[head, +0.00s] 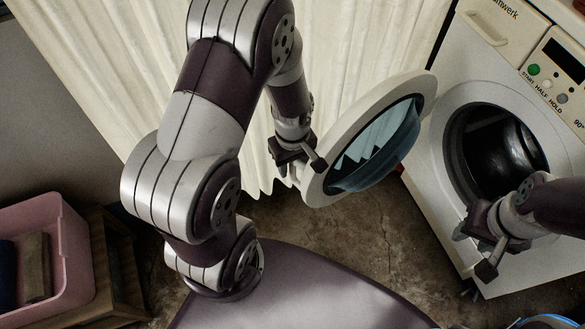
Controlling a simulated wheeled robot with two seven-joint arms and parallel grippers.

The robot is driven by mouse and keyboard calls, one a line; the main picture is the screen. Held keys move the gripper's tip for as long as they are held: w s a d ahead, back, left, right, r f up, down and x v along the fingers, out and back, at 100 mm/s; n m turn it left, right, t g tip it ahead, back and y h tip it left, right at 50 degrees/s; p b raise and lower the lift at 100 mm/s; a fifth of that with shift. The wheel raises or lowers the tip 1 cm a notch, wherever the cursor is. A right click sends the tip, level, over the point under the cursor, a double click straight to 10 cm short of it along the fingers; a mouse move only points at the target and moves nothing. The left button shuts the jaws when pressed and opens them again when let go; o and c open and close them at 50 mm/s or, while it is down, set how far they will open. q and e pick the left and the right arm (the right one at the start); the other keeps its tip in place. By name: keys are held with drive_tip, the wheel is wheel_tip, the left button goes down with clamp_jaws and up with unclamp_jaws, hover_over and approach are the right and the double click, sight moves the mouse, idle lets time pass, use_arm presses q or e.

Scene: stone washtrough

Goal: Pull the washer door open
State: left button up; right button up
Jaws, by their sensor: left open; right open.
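The white washer (432,150) stands at the right, its dark drum opening (500,150) uncovered. Its round door (333,185), a white ring with bluish glass, is swung wide out to the left of the opening. My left gripper (304,166) is open at the door's left rim; whether it touches the rim is unclear. My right gripper (477,252) is open and empty in front of the washer's lower front, below the drum opening. Part of the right gripper's fingers is hard to make out.
A pale pleated curtain (100,70) hangs behind the door. A pink tub (72,252) with cloths sits on a wooden crate (112,262) at the lower left. A blue-rimmed container (548,321) shows at the bottom right. Bare floor (370,240) lies below the door.

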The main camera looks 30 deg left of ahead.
use_arm(q)
drive_tip(key=shift+f, duration=0.25)
clamp_jaws()
drive_tip(key=w+a+m+p, duration=0.1)
drive_tip(key=w+a+p, duration=0.1)
drive_tip(key=w+a, duration=0.3)
drive_tip(key=shift+w+a+p, duration=0.4)
drive_tip(key=shift+a, duration=0.7)
